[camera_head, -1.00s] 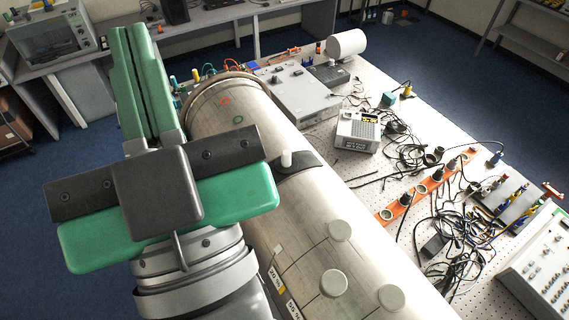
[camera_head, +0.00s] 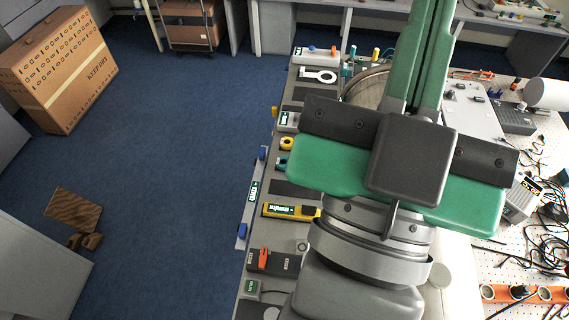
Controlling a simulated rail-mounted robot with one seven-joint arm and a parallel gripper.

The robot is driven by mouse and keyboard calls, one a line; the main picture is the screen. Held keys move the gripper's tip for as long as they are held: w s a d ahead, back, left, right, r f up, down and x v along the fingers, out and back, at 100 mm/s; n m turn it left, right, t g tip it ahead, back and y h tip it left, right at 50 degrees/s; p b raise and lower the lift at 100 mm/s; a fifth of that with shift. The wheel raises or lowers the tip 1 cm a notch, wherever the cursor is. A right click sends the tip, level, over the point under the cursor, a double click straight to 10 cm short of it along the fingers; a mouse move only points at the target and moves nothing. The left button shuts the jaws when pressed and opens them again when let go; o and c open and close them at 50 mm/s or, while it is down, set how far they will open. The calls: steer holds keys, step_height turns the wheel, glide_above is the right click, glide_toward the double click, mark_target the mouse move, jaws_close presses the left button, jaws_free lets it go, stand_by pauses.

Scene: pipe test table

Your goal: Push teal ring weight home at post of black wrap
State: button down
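My gripper (camera_head: 432,8) is at the upper right of the view. Its two long green fingers lie side by side with only a thin dark seam, so it looks shut, and I see nothing held. A small teal ring-like piece (camera_head: 282,163) sits at the side of the bench, left of my gripper's green body, and is apart from the fingers. It is small and partly covered, so I cannot be sure it is the ring weight. The black wrap and its post are hidden behind my gripper now. The pipe (camera_head: 365,86) shows only at its far end.
A yellow ring piece (camera_head: 287,143), a yellow tool (camera_head: 290,211) and a white ring-ended piece (camera_head: 318,76) lie along the bench's left side. Cables and an orange strip (camera_head: 530,293) are at right. The blue floor (camera_head: 180,170) is open at left; a cardboard box (camera_head: 62,70) stands there.

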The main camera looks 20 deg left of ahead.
steer(key=c, duration=0.6)
jaws_free()
